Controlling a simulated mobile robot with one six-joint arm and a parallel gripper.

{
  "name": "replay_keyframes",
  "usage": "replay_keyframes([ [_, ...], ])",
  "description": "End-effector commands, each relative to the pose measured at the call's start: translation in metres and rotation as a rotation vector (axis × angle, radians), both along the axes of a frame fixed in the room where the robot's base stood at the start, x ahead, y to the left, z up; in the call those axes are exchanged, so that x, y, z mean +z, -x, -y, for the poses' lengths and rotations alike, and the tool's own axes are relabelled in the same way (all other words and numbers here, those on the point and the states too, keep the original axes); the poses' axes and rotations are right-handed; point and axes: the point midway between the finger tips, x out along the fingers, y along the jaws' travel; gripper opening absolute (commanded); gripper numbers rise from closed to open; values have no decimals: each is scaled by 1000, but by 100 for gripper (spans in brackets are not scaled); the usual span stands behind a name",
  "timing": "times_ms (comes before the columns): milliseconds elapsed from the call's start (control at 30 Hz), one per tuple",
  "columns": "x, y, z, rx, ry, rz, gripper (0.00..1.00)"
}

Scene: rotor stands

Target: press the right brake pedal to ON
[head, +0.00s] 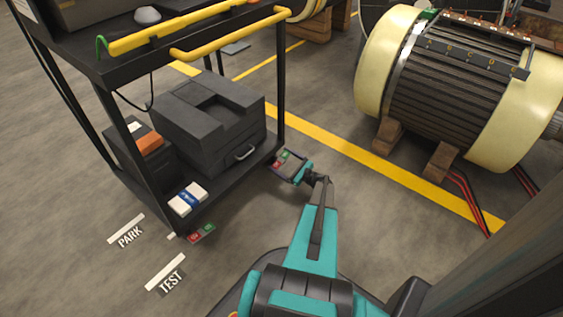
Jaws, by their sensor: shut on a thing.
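The right brake pedal (281,161) is at the lower right corner of the black cart (237,179), with a red and a green patch side by side on top. My gripper (287,172) is at this pedal, at the end of my teal arm, and is shut on it. The fingertips are small and partly hidden, so the exact contact is unclear. The left brake pedal (202,233), also red and green, is at the cart's near corner, apart from my gripper. I cannot tell from the picture whether either pedal is pressed.
On the cart's lower shelf are a black case (208,122), a white and blue box (188,198) and a dark box with orange (145,140). A yellow handle (228,38) is above. A large motor (448,85) stands right. Floor markings read PARK and TEST.

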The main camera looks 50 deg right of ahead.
Motion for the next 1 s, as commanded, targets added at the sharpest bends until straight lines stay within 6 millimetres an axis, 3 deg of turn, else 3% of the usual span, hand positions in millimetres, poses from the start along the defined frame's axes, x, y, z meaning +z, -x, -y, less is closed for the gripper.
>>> replay_keyframes([
  [133, -1, 1, 0, 1, 5, -1, 68],
  [167, 0, 1, 0, 0, 6, -1, 94],
  [200, 0, 1, 0, 0, 6, -1, 100],
  [633, 1, 8, 0, -1, 2, -1, 100],
  [1000, 3, 56, 0, -3, 2, 0, 100],
])
